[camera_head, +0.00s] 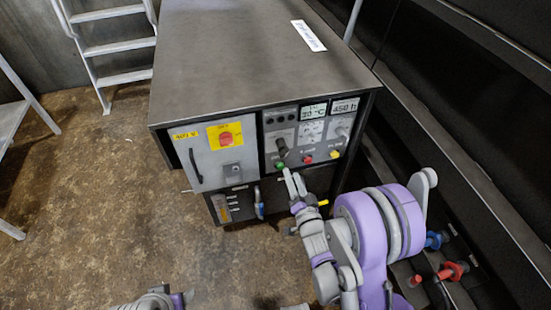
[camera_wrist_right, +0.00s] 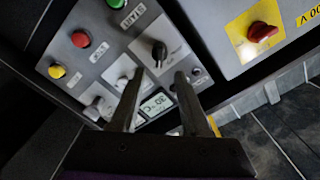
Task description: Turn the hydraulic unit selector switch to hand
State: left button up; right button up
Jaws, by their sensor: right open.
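The hydraulic unit (camera_head: 255,75) is a grey cabinet with a control panel on its front. Its black selector switch (camera_head: 282,147) is on the right-hand panel; in the right wrist view the black knob (camera_wrist_right: 159,50) shows just beyond the fingertips, between their lines. My right gripper (camera_head: 293,172) is in front of the panel, just below the switch. In the right wrist view this gripper (camera_wrist_right: 158,75) is open, with nothing between its fingers. Contact with the knob cannot be made out.
A red knob on a yellow plate (camera_head: 226,138) is left of the switch. Green (camera_wrist_right: 116,3), red (camera_wrist_right: 81,39) and yellow (camera_wrist_right: 57,71) buttons and a display (camera_wrist_right: 156,104) are close by. White steps (camera_head: 110,48) stand at the upper left. Floor left of the cabinet is clear.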

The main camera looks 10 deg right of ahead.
aim_at(285, 155)
jog(key=w, duration=1)
jog(key=shift+w+a, duration=0.1)
jog(key=shift+w, duration=0.15)
grip_shut()
